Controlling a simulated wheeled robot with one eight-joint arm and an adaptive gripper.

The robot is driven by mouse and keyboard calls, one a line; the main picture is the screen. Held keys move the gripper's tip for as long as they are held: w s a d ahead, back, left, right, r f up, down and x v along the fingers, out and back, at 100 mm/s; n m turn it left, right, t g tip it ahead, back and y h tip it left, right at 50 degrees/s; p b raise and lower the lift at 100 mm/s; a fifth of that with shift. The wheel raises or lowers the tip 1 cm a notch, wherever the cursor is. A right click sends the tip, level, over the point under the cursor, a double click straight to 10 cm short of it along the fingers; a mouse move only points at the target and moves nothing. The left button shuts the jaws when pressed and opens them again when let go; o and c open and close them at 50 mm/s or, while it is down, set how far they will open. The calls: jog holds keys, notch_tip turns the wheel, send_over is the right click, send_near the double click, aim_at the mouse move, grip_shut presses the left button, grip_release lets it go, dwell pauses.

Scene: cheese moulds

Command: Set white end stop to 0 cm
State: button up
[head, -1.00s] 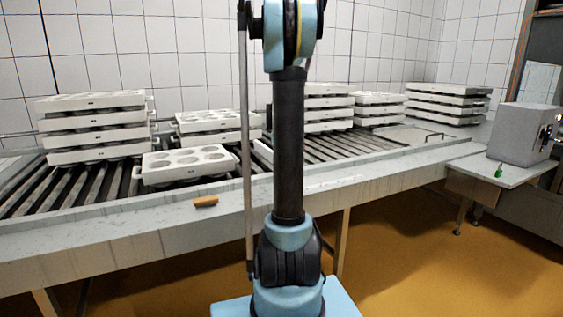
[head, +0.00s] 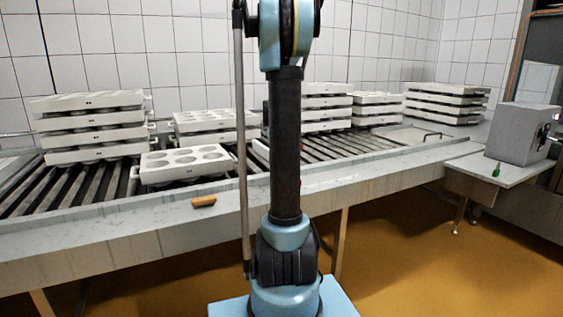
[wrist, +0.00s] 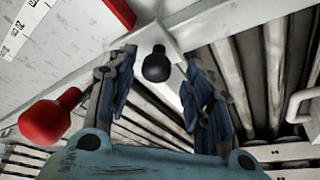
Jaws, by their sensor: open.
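In the wrist view, a white block (wrist: 152,38) with a black ball knob (wrist: 156,67) sits at the upper middle and looks like the white end stop. A scale strip with black marks (wrist: 18,32) shows at the upper left, but I cannot read its figures clearly. My gripper (wrist: 160,82) is open, with one finger on each side of the black knob. I cannot tell whether either finger touches it. In the head view my arm stands in front of the bench, and the gripper is out of the picture.
A red knob (wrist: 48,118) sits close to my left finger, with a red part (wrist: 112,10) above it. Roller bars (wrist: 250,80) and a white handle (wrist: 300,100) lie to the right. White moulds (head: 185,163) stand on the conveyor. An orange-brown block (head: 203,201) lies on its front ledge.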

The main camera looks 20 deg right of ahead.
jog(key=v, duration=1)
jog(key=shift+r, duration=0.3)
jog(key=shift+s+a, duration=0.1)
jog(key=shift+a, duration=0.05)
